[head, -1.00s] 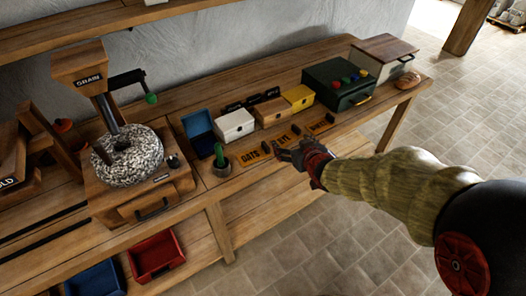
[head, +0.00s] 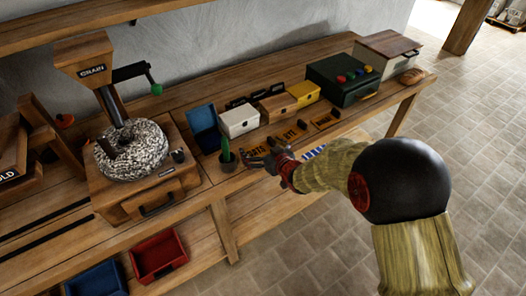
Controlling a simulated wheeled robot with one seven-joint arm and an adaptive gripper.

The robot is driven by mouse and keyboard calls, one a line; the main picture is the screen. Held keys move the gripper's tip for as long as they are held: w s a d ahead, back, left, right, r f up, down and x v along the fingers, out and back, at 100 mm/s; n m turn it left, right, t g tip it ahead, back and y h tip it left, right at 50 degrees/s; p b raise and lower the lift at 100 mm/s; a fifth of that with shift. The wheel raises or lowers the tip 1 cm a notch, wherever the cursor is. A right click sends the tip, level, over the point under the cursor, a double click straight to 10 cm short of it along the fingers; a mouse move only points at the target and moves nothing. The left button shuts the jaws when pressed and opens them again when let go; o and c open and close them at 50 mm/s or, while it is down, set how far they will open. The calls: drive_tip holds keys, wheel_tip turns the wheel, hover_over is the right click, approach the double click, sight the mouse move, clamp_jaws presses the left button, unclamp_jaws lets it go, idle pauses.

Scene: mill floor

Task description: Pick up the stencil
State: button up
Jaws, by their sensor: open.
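Several orange stencil plates with dark lettering lie in a row along the front of the workbench. The OATS stencil (head: 250,151) is at the left, the RYE stencil (head: 290,134) in the middle, and a third stencil (head: 323,121), its word hard to read, at the right. My gripper (head: 260,160) is open at the OATS stencil, with its fingers over or beside the plate's front part. I cannot tell whether they touch it. My gripper partly hides this stencil's right and front edges.
A small potted cactus (head: 227,159) stands just left of the OATS stencil. Behind the stencils are a blue open box (head: 203,127), a white box (head: 238,121), a wooden box (head: 274,108) and a yellow box (head: 304,93). A grain mill (head: 133,150) stands further left.

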drive_tip(key=shift+w+a, duration=0.1)
drive_tip(key=shift+w, duration=0.1)
drive_tip(key=shift+c, duration=0.9)
drive_tip(key=c, duration=1)
